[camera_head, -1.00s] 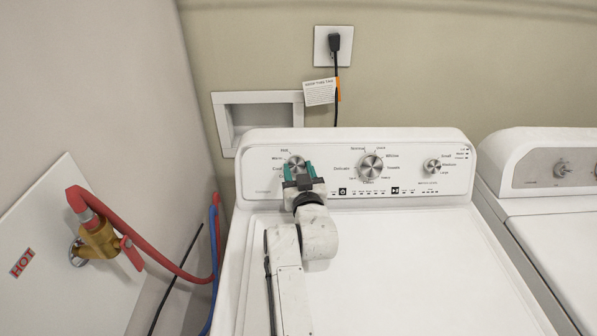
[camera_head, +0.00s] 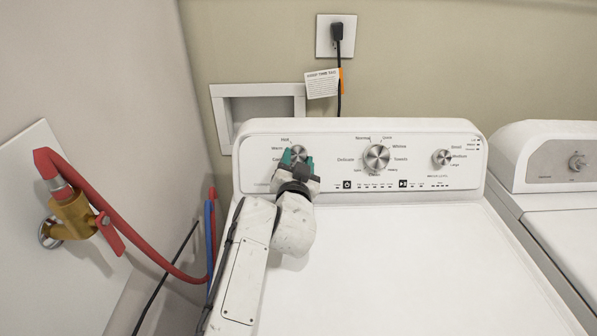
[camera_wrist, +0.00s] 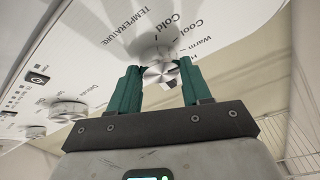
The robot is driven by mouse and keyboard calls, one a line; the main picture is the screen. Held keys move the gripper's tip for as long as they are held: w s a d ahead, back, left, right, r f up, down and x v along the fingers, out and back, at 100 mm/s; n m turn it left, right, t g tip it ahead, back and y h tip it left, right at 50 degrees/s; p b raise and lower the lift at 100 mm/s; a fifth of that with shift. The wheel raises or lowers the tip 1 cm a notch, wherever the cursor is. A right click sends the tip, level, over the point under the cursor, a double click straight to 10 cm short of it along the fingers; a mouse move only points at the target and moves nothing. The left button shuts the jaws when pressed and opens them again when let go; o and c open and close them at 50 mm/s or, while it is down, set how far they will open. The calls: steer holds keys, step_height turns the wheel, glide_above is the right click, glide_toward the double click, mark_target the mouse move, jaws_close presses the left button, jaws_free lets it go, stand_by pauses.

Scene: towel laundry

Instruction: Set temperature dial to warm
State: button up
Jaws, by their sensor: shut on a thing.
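The temperature dial (camera_head: 299,151) is a silver knob at the left of the washer's control panel. Hot, Warm and Cool labels show at its upper left. My gripper (camera_head: 296,158) has its teal fingers at this dial, partly covering it. In the wrist view, the dial (camera_wrist: 161,73) sits between the two teal fingertips of my gripper (camera_wrist: 160,77), which is shut on it. The words Temperature, Cold, Cool and Warm show around the dial there. I cannot tell which label the dial's mark points to.
The larger cycle dial (camera_head: 376,157) and the load size dial (camera_head: 441,157) are to the right on the panel. A second machine (camera_head: 560,160) stands at right. A red hose (camera_head: 135,240) and brass valve (camera_head: 75,217) are at left.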

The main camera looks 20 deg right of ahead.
steer(key=shift+w+a+r+m+g+h+b, duration=0.1)
steer(key=shift+m+g+h+b, duration=0.2)
steer(key=shift+m, duration=0.45)
steer(key=shift+a+m+g+h, duration=0.1)
steer(key=shift+m+h, duration=0.3)
steer(key=shift+m, duration=0.35)
steer(key=o, duration=1)
steer(key=shift+o, duration=0.2)
steer(key=b+v, duration=0.1)
steer(key=v, duration=0.9)
steer(key=shift+s+a, duration=0.15)
steer(key=shift+s, duration=0.2)
